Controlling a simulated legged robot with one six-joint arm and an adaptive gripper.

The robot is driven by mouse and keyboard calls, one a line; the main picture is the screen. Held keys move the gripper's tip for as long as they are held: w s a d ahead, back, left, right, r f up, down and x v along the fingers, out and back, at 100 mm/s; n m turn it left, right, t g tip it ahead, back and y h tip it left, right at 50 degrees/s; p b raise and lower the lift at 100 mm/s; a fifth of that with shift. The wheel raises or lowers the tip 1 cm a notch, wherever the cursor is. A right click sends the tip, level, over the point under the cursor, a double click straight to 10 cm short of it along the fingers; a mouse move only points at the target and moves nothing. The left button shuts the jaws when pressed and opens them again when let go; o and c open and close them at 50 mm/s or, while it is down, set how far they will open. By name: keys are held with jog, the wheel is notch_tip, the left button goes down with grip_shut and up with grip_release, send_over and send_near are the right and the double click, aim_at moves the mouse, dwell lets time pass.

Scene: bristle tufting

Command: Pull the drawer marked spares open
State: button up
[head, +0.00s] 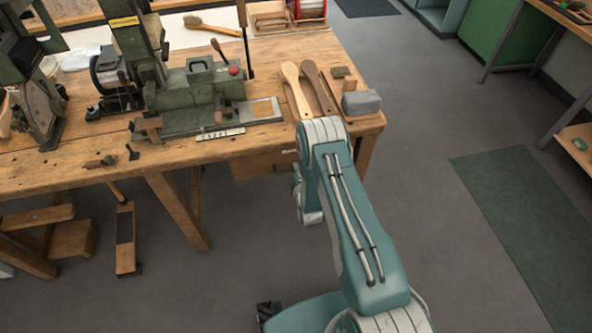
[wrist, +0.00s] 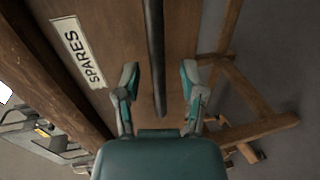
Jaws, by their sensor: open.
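The drawer marked spares shows in the wrist view as a brown wooden front (wrist: 105,30) with a white SPARES label (wrist: 78,52) at its left. A long dark bar handle (wrist: 156,50) runs down from the top edge across this front. My gripper (wrist: 159,80) is open, with one finger on each side of the handle and a gap to both. In the head view a wooden drawer front (head: 262,166) sits under the bench's right part, partly hidden by my arm. My gripper's fingers are hidden there. I cannot tell whether the drawer is slightly out.
The wooden workbench (head: 60,180) carries a green machine (head: 195,95), wooden brush blanks (head: 295,90) and a grey block (head: 361,102) near its right end. A bench leg (head: 180,208) stands left of the drawer. Open grey floor (head: 420,190) lies to the right.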

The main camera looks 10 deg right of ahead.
jog(key=shift+w+f, duration=0.1)
jog(key=shift+w, duration=0.45)
grip_shut()
jog(key=shift+s, duration=0.15)
